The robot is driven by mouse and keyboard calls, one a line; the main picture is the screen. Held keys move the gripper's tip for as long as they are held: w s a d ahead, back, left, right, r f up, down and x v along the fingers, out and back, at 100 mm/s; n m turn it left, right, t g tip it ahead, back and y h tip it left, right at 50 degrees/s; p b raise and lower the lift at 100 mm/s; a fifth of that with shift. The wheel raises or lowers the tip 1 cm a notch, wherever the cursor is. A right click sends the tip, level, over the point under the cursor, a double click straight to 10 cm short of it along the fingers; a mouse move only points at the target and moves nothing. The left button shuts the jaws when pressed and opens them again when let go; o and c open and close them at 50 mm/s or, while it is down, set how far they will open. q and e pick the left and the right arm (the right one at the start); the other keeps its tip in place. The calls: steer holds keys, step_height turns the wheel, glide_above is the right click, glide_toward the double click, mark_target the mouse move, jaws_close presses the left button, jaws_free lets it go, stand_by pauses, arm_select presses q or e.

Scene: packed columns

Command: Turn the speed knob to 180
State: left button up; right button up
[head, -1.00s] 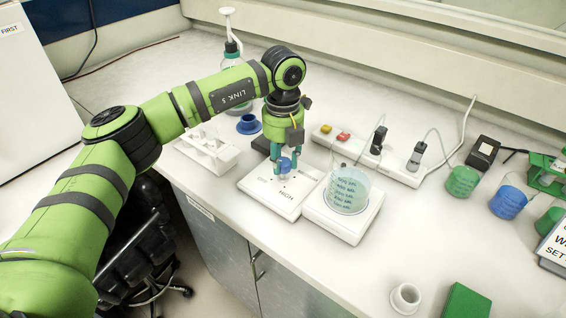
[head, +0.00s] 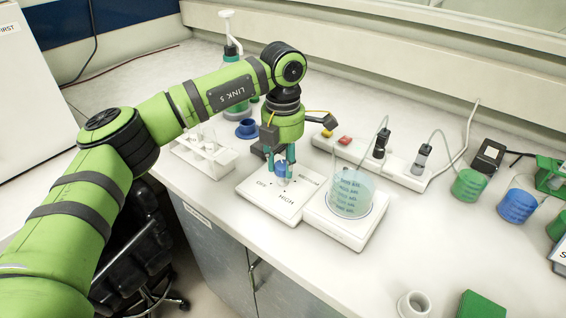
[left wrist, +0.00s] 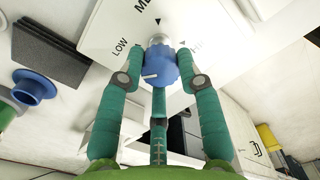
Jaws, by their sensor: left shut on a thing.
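A blue knob (left wrist: 161,66) with a white pointer line stands on a white control panel (head: 258,199) marked LOW, MED and HIGH. In the left wrist view the pointer line lies on the side of the knob facing the camera, toward the lower left. My left gripper (head: 283,166) comes down from above and is shut on the knob, with teal fingers around it, as the left wrist view (left wrist: 160,75) also shows. The number 180 cannot be read in either view. My right gripper is not in view.
A beaker of pale teal liquid (head: 350,190) stands on a white plate (head: 345,228) right beside the panel. A white rack (head: 208,157) stands to the left. A power strip (head: 405,178) with plugs and cords lies behind.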

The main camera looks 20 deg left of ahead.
arm_select(q)
steer(key=m, duration=0.4)
steer(key=shift+f+m, duration=0.15)
steer(key=shift+m, duration=0.25)
steer(key=m, duration=0.5)
steer(key=shift+b, duration=0.35)
steer(key=m, duration=0.9)
steer(key=shift+m, duration=0.3)
steer(key=o, duration=1.2)
steer(key=shift+c, duration=0.2)
steer(key=shift+r, duration=0.2)
